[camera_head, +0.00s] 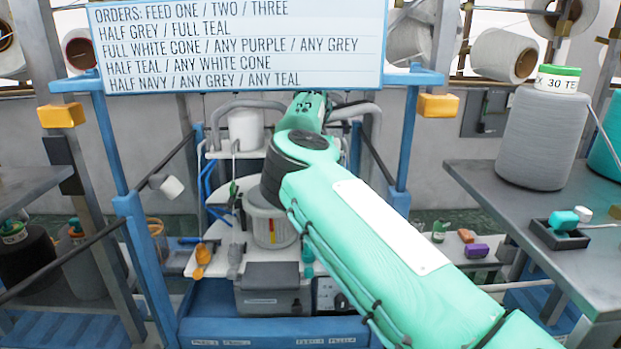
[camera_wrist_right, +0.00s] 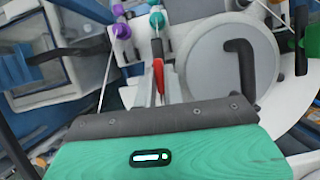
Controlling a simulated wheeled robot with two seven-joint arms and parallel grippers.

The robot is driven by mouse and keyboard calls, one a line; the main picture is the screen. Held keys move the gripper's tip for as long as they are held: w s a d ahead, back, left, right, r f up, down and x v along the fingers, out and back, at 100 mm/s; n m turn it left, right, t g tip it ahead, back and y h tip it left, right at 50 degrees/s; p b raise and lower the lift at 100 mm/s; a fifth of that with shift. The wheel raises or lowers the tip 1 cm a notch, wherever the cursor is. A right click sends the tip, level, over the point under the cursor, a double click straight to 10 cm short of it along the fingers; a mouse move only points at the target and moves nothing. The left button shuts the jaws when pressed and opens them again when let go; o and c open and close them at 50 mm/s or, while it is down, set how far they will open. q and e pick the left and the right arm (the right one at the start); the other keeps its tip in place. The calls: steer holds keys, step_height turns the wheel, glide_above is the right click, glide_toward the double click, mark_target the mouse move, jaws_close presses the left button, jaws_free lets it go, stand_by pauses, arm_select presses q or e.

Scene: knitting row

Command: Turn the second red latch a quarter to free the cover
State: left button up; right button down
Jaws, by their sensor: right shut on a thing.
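My right arm (camera_head: 360,230) reaches from the lower right to the machine in the head view and hides its own gripper there. In the right wrist view my right gripper (camera_wrist_right: 158,88) is shut on a red latch (camera_wrist_right: 158,76), a narrow upright red piece between the fingers. A round pale grey cover (camera_wrist_right: 213,68) with a black bar handle (camera_wrist_right: 243,68) lies right beside the fingers. Which latch this is by order, and any other red latch, I cannot tell. My left gripper is not in view.
Purple (camera_wrist_right: 122,31) and teal (camera_wrist_right: 156,20) knobs sit close beyond the fingers. In the head view, the machine stands inside a blue frame (camera_head: 110,150) with yellow blocks. A grey yarn cone (camera_head: 545,135) stands on the right table (camera_head: 480,180). An orders board (camera_head: 235,45) hangs above.

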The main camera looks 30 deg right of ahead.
steer(key=shift+r+n+h, duration=0.2)
steer(key=shift+n+h, duration=0.1)
steer(key=shift+n, duration=0.3)
steer(key=c, duration=1.6)
jaws_free()
steer(key=shift+o, duration=0.5)
steer(key=shift+f, duration=0.1)
steer(key=shift+f, duration=0.1)
